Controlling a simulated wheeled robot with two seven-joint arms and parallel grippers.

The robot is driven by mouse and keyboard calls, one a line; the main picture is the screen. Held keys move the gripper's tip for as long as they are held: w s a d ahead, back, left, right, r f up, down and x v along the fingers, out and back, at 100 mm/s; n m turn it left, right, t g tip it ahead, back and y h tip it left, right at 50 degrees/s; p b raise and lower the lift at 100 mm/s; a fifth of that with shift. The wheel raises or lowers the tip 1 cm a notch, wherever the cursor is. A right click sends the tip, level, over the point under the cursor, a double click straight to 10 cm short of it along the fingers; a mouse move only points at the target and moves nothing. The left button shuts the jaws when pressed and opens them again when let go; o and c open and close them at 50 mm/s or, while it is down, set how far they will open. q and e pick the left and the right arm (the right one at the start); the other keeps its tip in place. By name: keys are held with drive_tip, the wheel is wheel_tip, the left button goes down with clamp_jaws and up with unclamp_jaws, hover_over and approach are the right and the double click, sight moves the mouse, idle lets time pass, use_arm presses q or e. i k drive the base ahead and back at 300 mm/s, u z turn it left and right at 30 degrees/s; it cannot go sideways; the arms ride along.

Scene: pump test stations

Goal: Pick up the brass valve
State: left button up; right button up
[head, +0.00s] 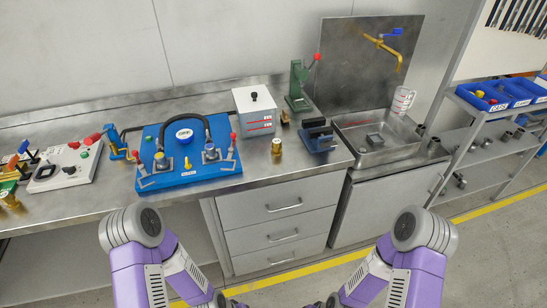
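A small brass fitting, which looks like the brass valve (276,147), stands on the steel bench to the right of the blue test board. A similar brass-coloured piece (10,201) stands at the far left of the bench. I cannot tell from their shape alone which is the valve. My two purple arms come in at the bottom, well below and in front of the bench. Their grippers are not clearly in view; only dark parts show at the bottom edge.
The blue board (205,177) carries a gauge, hose and red-handled clamps. A white box (254,112), a dark blue vise (320,138) and a green press (298,90) stand nearby. A sink (352,123) is at right. Bare bench lies in front of the brass fitting.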

sight(276, 150)
drive_tip(key=u, duration=0.8)
drive_tip(key=i, duration=0.75)
drive_tip(key=z, duration=0.6)
